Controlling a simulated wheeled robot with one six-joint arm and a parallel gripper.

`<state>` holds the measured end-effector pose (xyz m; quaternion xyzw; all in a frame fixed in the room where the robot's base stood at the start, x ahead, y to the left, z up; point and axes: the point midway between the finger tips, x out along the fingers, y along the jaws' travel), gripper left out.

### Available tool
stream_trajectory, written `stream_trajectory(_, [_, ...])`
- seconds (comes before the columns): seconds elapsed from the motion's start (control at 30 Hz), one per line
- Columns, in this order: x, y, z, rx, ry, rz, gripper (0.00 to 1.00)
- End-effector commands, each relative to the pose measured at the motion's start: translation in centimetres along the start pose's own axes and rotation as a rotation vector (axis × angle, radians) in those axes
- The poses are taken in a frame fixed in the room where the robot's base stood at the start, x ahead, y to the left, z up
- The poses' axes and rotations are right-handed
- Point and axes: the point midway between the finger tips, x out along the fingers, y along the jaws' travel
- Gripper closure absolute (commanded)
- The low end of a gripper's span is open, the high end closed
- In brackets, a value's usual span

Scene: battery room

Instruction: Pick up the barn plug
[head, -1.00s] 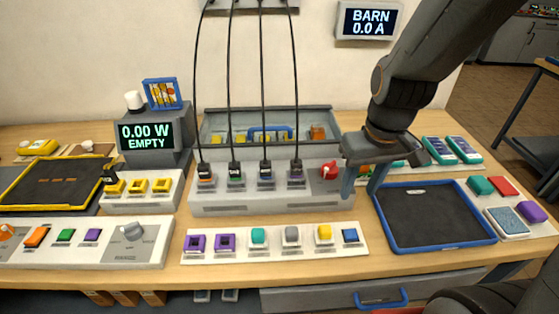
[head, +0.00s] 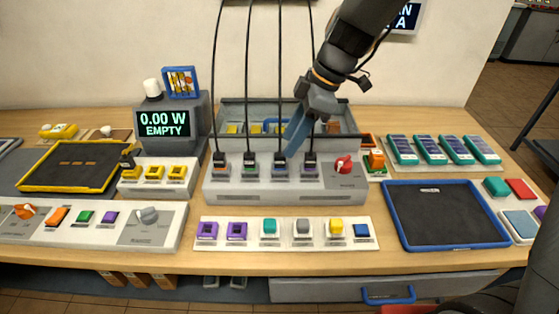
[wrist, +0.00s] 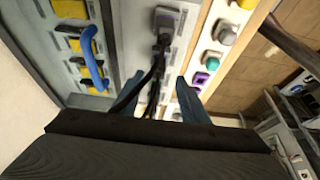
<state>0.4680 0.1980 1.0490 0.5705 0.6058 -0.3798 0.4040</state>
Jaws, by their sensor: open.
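Several corded plugs stand in a row in a grey panel (head: 284,189): one with an orange band (head: 220,160), one green (head: 250,162), one blue (head: 280,162), one purple (head: 310,161). I cannot read which is labelled barn. My gripper (head: 293,150) is open above the back of the panel, its blue finger near the blue and purple plugs; the other finger is hidden in the head view. In the wrist view, black cord runs between the two fingertips (wrist: 157,95), and a purple-marked plug (wrist: 166,22) stands beyond them.
Cords hang from above close around my wrist. A grey bin with a blue handle (head: 270,125) is behind the panel. A red knob (head: 344,164) is at its right end. A blue-rimmed tray (head: 391,238) lies to the right, a button strip (head: 285,246) in front.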

Motion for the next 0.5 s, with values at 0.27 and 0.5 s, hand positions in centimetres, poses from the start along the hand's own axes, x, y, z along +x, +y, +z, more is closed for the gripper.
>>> stream_trajectory(0.27, [2.4,-0.1,-0.3,0.003,-0.003,-0.004,0.59])
stream_trajectory(0.5, [5.3,0.1,-0.6,0.003,-0.003,-0.002,0.59])
